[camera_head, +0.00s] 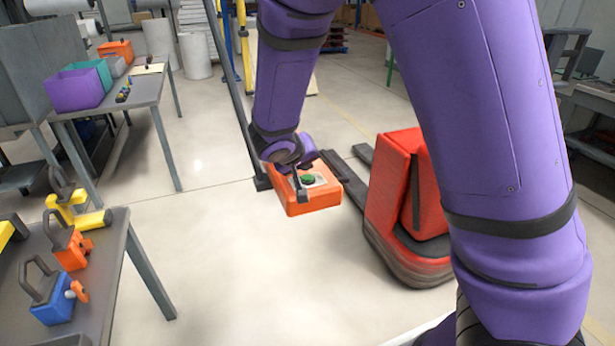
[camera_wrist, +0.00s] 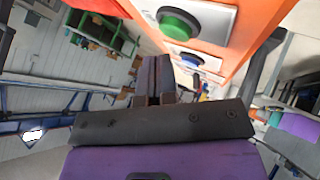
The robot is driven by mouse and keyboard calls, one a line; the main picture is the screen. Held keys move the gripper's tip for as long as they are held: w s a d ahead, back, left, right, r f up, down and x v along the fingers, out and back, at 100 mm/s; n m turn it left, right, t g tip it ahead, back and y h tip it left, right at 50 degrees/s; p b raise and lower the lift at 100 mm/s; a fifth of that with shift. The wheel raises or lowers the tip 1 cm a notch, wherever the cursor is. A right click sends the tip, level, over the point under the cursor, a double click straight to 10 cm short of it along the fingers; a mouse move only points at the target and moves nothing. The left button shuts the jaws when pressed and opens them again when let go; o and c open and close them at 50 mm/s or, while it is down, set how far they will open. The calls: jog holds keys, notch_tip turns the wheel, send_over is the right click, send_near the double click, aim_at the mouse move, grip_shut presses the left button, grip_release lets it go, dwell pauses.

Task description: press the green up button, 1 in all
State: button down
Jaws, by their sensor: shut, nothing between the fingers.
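An orange control box (camera_head: 322,199) hangs at a grey post in the head view, and its orange side also shows in the wrist view (camera_wrist: 262,22). Its green button (camera_head: 308,179) sits on a pale plate; in the wrist view the green button (camera_wrist: 178,25) is at the top, with a blue button (camera_wrist: 191,61) farther along the box. Contact with a button cannot be told.
A red and dark cart or lift truck (camera_head: 390,190) stands right of the box. At the left, a near table (camera_head: 105,265) holds blue, orange and yellow hooked pieces. A far table (camera_head: 135,97) holds coloured bins. The floor between is clear.

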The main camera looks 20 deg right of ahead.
aim_at(306, 176)
jog(key=shift+f, duration=0.15)
jog(key=shift+f, duration=0.25)
jog(key=shift+f, duration=0.45)
dwell(0.9)
jog(key=shift+r, duration=0.9)
jog(key=shift+r, duration=2.5)
